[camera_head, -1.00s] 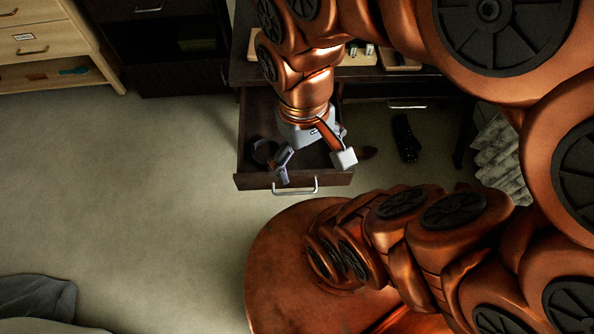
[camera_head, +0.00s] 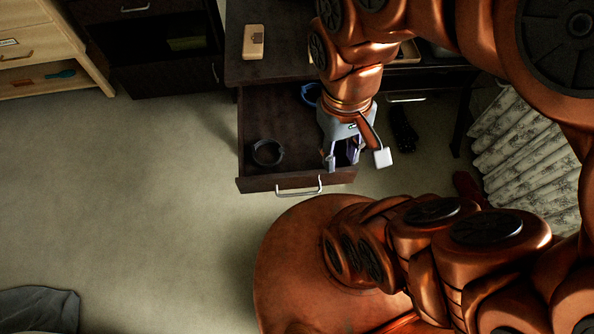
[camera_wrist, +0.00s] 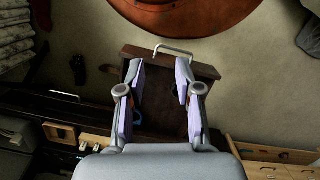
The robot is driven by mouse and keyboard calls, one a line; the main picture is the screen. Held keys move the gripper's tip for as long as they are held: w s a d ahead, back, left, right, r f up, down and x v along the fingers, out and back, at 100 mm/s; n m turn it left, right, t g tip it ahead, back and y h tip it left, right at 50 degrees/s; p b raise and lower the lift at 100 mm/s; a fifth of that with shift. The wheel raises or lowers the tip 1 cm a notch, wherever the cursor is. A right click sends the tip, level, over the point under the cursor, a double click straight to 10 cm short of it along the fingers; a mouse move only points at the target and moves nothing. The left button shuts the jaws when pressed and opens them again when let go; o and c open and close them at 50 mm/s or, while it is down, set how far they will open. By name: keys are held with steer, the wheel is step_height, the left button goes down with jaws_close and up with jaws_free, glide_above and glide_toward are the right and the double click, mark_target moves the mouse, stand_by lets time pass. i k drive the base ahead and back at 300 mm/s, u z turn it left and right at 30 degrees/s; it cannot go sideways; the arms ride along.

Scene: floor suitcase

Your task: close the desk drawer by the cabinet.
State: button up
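The dark wooden desk drawer (camera_head: 262,181) is pulled out from the desk (camera_head: 262,68). A silver bar handle (camera_head: 299,187) is on its front. The drawer also shows between my fingers in the wrist view (camera_wrist: 200,71), with its handle (camera_wrist: 173,49) beyond the fingertips. My gripper (camera_head: 342,168) is over the right side of the drawer, near its front panel. In the wrist view my gripper (camera_wrist: 158,72) is open, with nothing held between the fingers. I cannot tell whether a finger touches the drawer. The dark cabinet (camera_head: 165,50) stands left of the desk.
A dark round object (camera_head: 267,152) lies in the drawer, and a blue item (camera_head: 311,93) is farther back. A light wooden dresser (camera_head: 45,45) stands at far left. A patterned curtain (camera_head: 530,150) hangs at right. The floor left of the drawer is clear.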

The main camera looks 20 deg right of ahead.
mark_target(277, 111)
steer(key=z, duration=0.4)
steer(key=k, duration=1.15)
steer(key=u, duration=1.2)
